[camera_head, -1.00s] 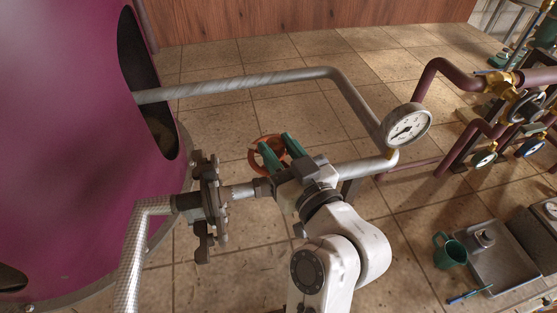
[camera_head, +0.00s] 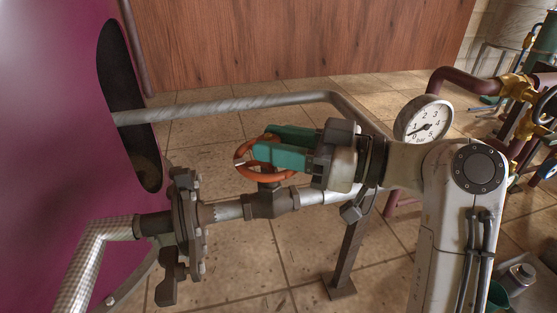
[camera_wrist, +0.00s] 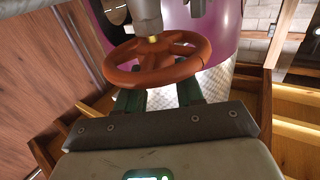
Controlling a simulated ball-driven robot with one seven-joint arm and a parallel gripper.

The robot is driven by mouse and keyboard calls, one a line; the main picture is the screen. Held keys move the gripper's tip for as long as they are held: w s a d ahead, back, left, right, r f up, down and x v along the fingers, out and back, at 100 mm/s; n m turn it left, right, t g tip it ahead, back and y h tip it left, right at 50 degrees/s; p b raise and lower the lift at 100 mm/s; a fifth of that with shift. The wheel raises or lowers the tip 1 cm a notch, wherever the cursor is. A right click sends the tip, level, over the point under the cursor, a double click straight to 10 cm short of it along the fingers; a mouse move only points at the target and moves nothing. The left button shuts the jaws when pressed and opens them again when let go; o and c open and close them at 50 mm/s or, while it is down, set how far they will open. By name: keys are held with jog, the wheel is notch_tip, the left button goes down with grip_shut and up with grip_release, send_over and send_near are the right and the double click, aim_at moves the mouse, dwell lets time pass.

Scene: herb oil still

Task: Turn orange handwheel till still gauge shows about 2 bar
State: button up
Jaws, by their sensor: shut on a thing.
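The orange handwheel (camera_head: 239,163) sits on a valve in the grey pipe, and its rim and spokes show in the wrist view (camera_wrist: 157,76). My gripper (camera_head: 262,142) reaches it from the right, its two teal fingers shut on the rim. In the wrist view my gripper (camera_wrist: 159,97) has one finger on each side below the near rim, and the contact is partly hidden. The round white gauge (camera_head: 423,121) stands to the right, behind my arm. Its dark needle points to the lower left, seemingly close to 0; the exact reading is hard to tell.
The magenta still (camera_head: 60,130) fills the left. A bolted flange (camera_head: 187,220) joins the pipe left of the valve. A grey pipe (camera_head: 235,108) runs behind the wheel. A support post (camera_head: 349,255) stands below the pipe. Maroon pipes (camera_head: 460,76) with brass fittings are at right.

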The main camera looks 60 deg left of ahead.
jog(key=shift+n+g+h+b, duration=0.4)
jog(key=shift+n+g+h, duration=0.1)
jog(key=shift+g+h, duration=0.1)
jog(key=o, duration=1)
jog(key=shift+o, duration=0.2)
jog(key=v, duration=1)
jog(key=shift+w+d, duration=0.25)
jog(key=shift+w, duration=0.1)
